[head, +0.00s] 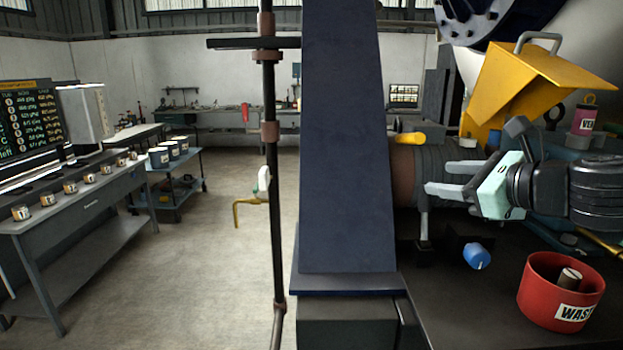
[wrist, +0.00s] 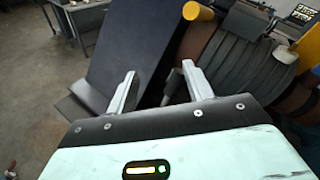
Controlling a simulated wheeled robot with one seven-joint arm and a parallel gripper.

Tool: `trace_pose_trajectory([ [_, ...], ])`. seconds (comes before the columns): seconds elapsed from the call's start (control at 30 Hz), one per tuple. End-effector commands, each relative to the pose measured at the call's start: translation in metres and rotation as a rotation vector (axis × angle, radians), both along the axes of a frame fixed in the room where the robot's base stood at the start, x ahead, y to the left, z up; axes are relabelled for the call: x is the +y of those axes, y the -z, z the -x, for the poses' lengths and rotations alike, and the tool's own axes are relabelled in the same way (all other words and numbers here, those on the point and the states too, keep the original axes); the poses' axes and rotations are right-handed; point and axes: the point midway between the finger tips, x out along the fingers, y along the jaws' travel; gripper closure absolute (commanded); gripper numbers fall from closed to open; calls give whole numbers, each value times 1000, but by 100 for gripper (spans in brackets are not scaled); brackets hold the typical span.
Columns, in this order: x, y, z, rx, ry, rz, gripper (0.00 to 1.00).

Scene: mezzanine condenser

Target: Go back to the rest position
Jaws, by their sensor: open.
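My gripper (head: 449,178) is at the right in the head view, held above the dark bench and pointing left. Its two fingers are apart with nothing between them. In the wrist view my gripper (wrist: 157,88) also shows open and empty, with a dark blue column (wrist: 135,45) and a ribbed grey cylinder (wrist: 235,50) beyond the fingertips. The dark blue column (head: 348,140) stands left of the gripper in the head view.
A red waste bin (head: 540,293) holding a small cylinder stands on the bench below my arm. A blue cylinder (head: 477,256) lies near it. A yellow hood (head: 530,80) is above the gripper. A vertical pipe (head: 270,180) stands left of the column. Open floor lies further left.

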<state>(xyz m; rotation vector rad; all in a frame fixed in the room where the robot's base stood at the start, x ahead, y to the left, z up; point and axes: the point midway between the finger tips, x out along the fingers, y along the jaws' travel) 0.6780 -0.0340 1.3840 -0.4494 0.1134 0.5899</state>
Motion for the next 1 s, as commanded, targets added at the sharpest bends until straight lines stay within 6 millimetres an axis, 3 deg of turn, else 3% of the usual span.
trace_pose_trajectory([
  [0.03, 27, 23, 7, 5, -83, 78, 48],
  [0.2, 109, 105, 48, -9, -428, 389, 48],
  [0.3, 142, 152, 83, -41, -649, 576, 48],
  [0.4, 160, 191, 118, -85, -862, 748, 48],
  [0.53, 168, 231, 159, -158, -1121, 951, 48],
  [0.7, 160, 263, 203, -279, -1445, 1192, 48],
  [0.83, 147, 273, 229, -387, -1671, 1351, 48],
  [1.0, 127, 268, 256, -546, -1937, 1517, 48],
])
